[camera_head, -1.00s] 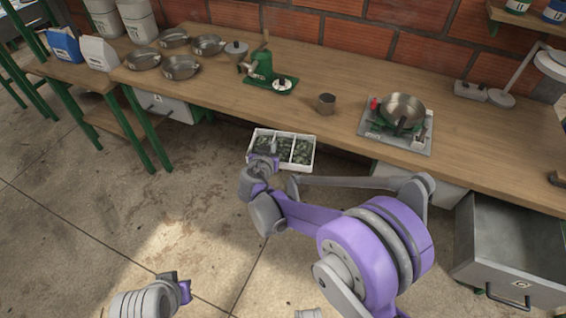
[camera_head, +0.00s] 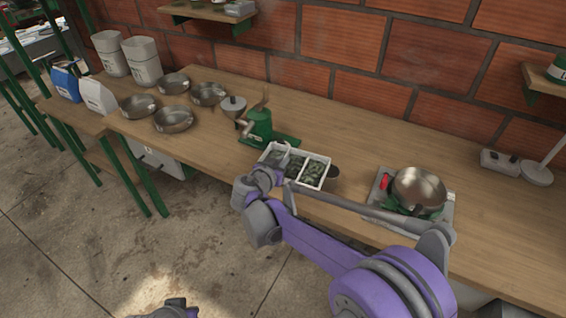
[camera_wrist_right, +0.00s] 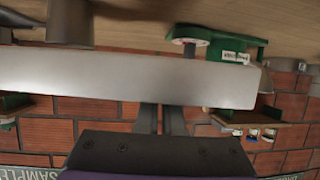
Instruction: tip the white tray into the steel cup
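The white tray (camera_head: 327,174) holds dark green contents in several compartments. It is raised over the front part of the bench and looks roughly level. My right gripper (camera_head: 272,177) is shut on its near left side; in the right wrist view the fingers (camera_wrist_right: 161,118) meet the tray's pale wall (camera_wrist_right: 130,80). The steel cup (camera_head: 334,171) is mostly hidden behind the tray's right end; a grey cylinder at upper left in the wrist view looks like the cup (camera_wrist_right: 70,22). My left gripper (camera_head: 178,305) is at the bottom edge, away from the bench, its opening unclear.
A green hand-cranked pulper (camera_head: 260,127) stands just behind the tray. A steel pan (camera_head: 418,187) sits on a burner to the right. Several steel bowls (camera_head: 173,119) stand at the left. The bench (camera_head: 360,140) is clear behind the tray and burner.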

